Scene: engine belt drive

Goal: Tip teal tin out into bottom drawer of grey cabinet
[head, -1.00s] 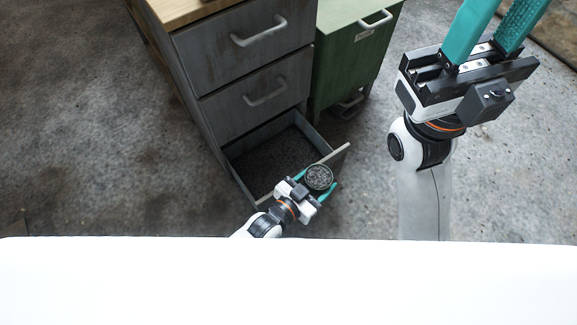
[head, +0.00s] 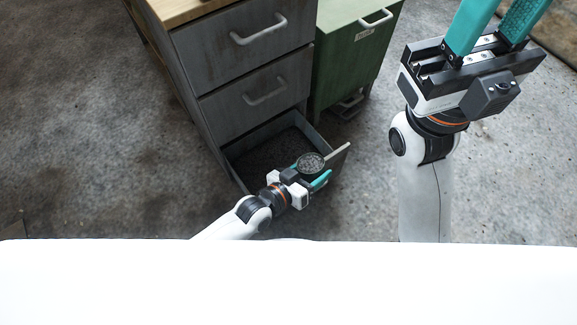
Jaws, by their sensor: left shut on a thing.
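The tin (head: 312,160) is a small round can. Its side looks dark, and grey, grainy contents show at its open top. My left gripper (head: 311,171) is shut on it, with a teal finger showing along its right side. The tin looks upright or only slightly tilted, above the front right part of the open bottom drawer (head: 328,161). The bottom drawer of the grey cabinet (head: 209,95) is pulled out, and its floor looks dark and speckled. My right gripper (head: 496,20) is open and empty at the upper right, its fingertips cut off by the frame.
Two closed drawers with handles sit above the open one, under a wooden top (head: 190,8). A green cabinet (head: 345,55) stands close on the right. Bare concrete floor (head: 90,130) is free to the left.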

